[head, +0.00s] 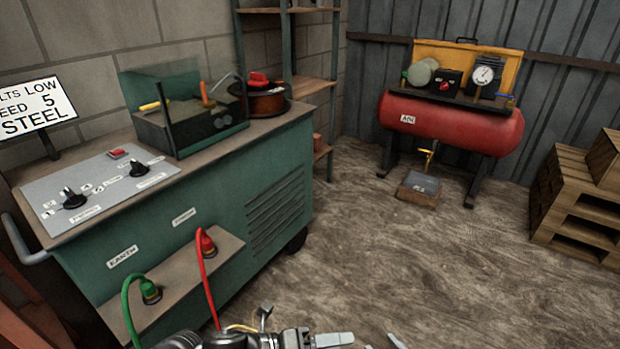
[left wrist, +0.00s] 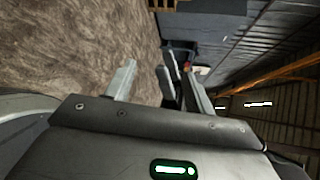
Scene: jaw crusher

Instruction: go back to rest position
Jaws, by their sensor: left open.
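A green welding bench (head: 250,200) with red (head: 206,243) and green (head: 150,291) cable plugs stands at left. A red air tank (head: 450,127) stands at the back wall. Wooden crates (head: 580,205) are at right. The dirt floor (head: 420,260) between is clear.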

